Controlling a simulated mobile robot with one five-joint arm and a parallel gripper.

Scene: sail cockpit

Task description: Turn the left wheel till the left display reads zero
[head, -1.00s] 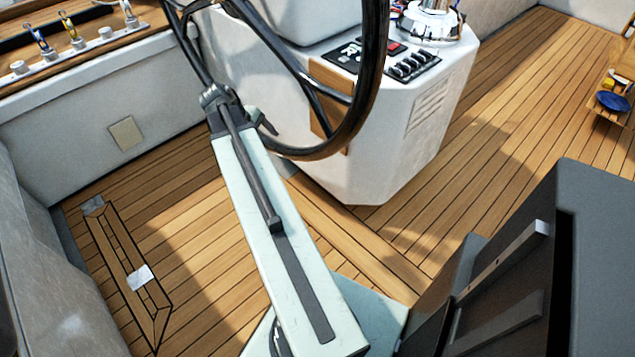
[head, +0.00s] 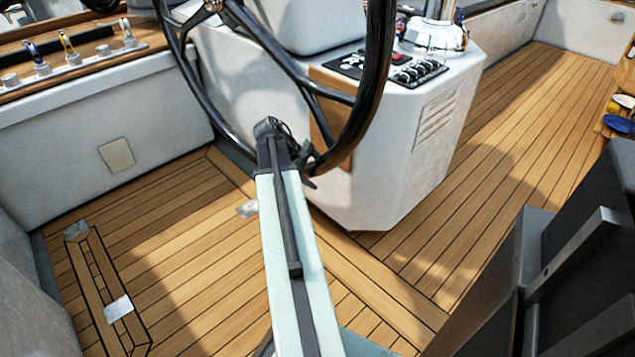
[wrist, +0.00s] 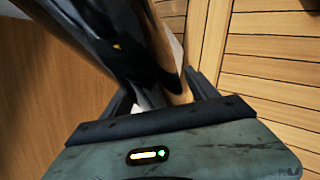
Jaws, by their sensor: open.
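The black steering wheel (head: 377,75) stands in front of the white pedestal, its top cut off in the head view. My gripper (head: 300,152) is at the lower part of the wheel's rim. In the wrist view the glossy dark rim (wrist: 115,45) passes across and between the open jaws of my gripper (wrist: 165,82). I cannot tell whether the jaws touch it. No display with a readable number shows in either view.
The white pedestal (head: 400,155) carries a switch panel (head: 390,68) and a chrome fitting (head: 438,30). A dark grey block (head: 575,240) stands at the right front. Teak floor (head: 500,130) is open to the right. A ledge with levers (head: 68,42) is at the left.

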